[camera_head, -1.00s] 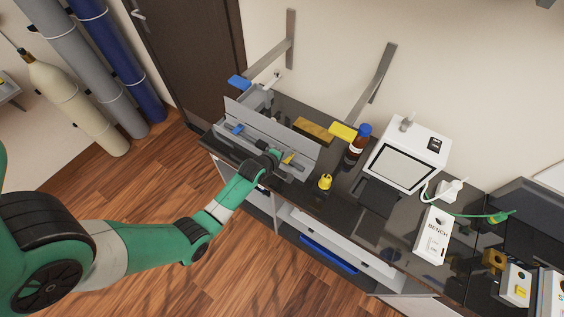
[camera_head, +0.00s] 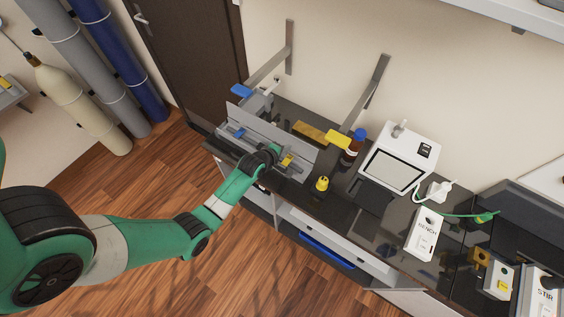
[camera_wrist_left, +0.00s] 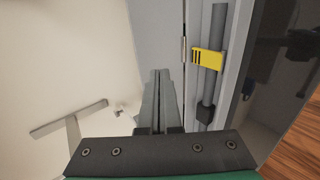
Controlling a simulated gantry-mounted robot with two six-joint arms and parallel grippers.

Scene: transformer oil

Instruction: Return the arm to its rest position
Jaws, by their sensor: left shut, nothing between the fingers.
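My left arm (camera_head: 200,220) is green and grey and reaches from the left to the front edge of the bench. Its gripper (camera_wrist_left: 160,78) is shut and empty in the left wrist view, with both fingers together. In the head view its wrist hides the fingers. The gripper is close to a long grey metal fixture (camera_head: 262,126). A yellow tab (camera_head: 287,160) on this fixture is just right of my wrist; it also shows in the left wrist view (camera_wrist_left: 208,60), on a grey rod right of the fingers. My right gripper is in neither view.
On the dark bench stand a yellow-topped item (camera_head: 322,184), a brown bottle with a blue cap (camera_head: 353,148), a white instrument (camera_head: 395,165) and a white bench box (camera_head: 425,235). Gas cylinders (camera_head: 75,105) stand at the left. The floor before the bench is clear.

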